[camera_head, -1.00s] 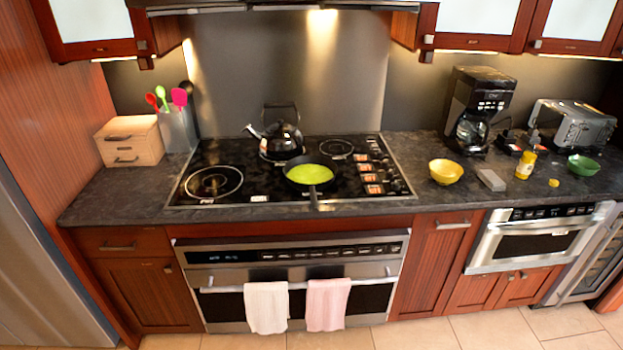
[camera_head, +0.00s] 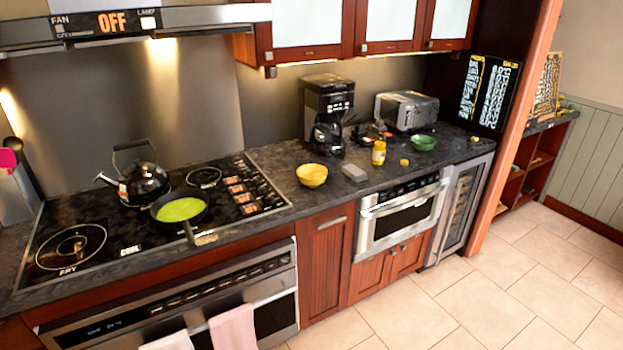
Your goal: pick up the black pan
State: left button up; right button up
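The black pan (camera_head: 180,209) sits on the front middle of the black cooktop (camera_head: 120,245). Something flat and bright green (camera_head: 181,210) fills its inside. Its handle points toward the front edge of the counter. A black kettle (camera_head: 143,181) stands just behind the pan, to its left. Neither of my grippers is in the picture.
A yellow bowl (camera_head: 312,175), a grey block (camera_head: 354,172), a yellow jar (camera_head: 379,152) and a green bowl (camera_head: 423,142) stand on the counter right of the cooktop. A coffee maker (camera_head: 327,112) and a toaster (camera_head: 406,110) are behind. The tiled floor (camera_head: 480,290) is clear at the right.

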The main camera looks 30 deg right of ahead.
aim_at(179, 209)
jog(key=i+j, duration=0.15)
jog(key=j, duration=0.2)
jog(key=i+j, duration=0.15)
jog(key=j, duration=0.2)
jog(key=i+j, duration=0.15)
jog(key=j, duration=0.2)
jog(key=i+j+z, duration=0.1)
jog(key=j, duration=0.25)
jog(key=i+j, duration=0.2)
jog(key=j, duration=0.15)
jog(key=i+j, duration=0.1)
jog(key=j, duration=0.3)
